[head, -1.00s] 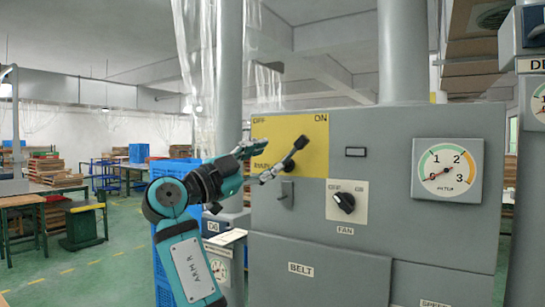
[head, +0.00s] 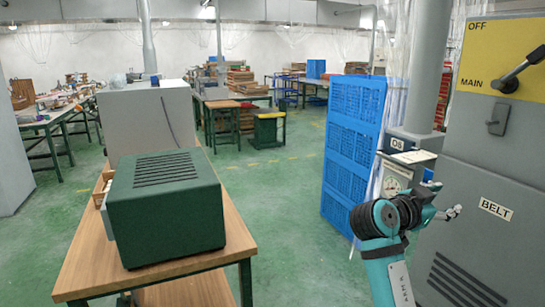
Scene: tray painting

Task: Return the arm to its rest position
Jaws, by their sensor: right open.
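My right arm (head: 385,250) is teal with black joints and rises from the lower right. My right gripper (head: 450,212) is at its end, small in view and pointing right, open with nothing visible in it. It shows in front of the grey control cabinet (head: 462,165), below and left of the main switch lever (head: 520,68), and clear of that lever. The lever slants up to the right on a yellow plate (head: 490,42) marked OFF and MAIN. My left gripper is not in view.
A stack of blue crates (head: 352,140) stands left of my right arm. A small panel with a gauge (head: 394,182) is just behind the arm. A wooden table (head: 105,255) bears a green vented box (head: 165,215) on the left. Green floor (head: 290,215) between table and crates is clear.

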